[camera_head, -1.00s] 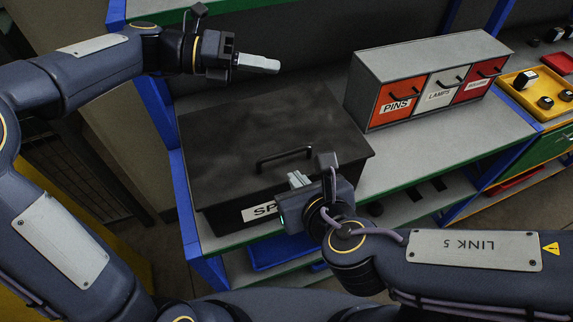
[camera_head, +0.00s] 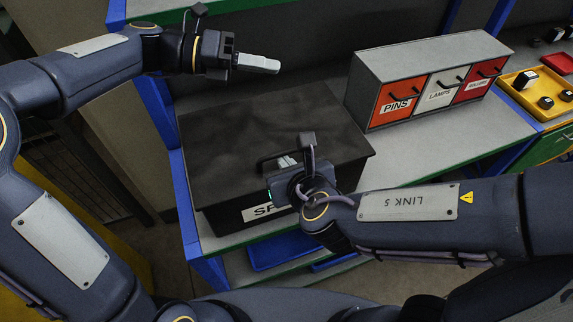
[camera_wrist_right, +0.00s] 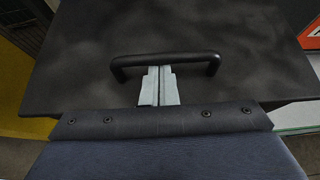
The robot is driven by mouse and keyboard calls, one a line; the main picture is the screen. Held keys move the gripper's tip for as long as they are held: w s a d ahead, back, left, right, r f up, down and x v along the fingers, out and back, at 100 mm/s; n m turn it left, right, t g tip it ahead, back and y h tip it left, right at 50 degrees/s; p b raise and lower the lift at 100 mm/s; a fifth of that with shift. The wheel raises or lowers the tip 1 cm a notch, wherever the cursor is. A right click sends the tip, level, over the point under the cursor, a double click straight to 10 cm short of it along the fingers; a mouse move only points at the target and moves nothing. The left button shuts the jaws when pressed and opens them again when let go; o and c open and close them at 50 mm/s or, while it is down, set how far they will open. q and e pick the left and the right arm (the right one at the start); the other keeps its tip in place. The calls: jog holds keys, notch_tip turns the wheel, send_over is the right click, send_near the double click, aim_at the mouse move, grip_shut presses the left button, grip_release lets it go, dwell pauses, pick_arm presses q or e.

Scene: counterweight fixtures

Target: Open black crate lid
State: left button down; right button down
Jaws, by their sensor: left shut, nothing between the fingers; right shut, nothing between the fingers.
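The black crate (camera_head: 225,135) stands on the shelf with its flat lid down. Its bar handle (camera_head: 268,161) is near the lid's front edge and is partly hidden by my right gripper in the head view. The handle shows whole in the right wrist view (camera_wrist_right: 165,59). My right gripper (camera_head: 284,162) is shut and empty, its fingertips (camera_wrist_right: 158,72) at the handle's middle, just under the bar in the picture. I cannot tell whether they touch it. My left gripper (camera_head: 277,66) is shut and empty, above and behind the crate's lid.
A grey drawer unit (camera_head: 425,60) with red and white drawers stands right of the crate. A yellow tray (camera_head: 535,95) with black-knobbed parts lies at the far right. The grey shelf top (camera_head: 435,145) is free in front of the drawers.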

dwell(0.3)
pick_arm(q)
jog(key=c, duration=1.5)
grip_release()
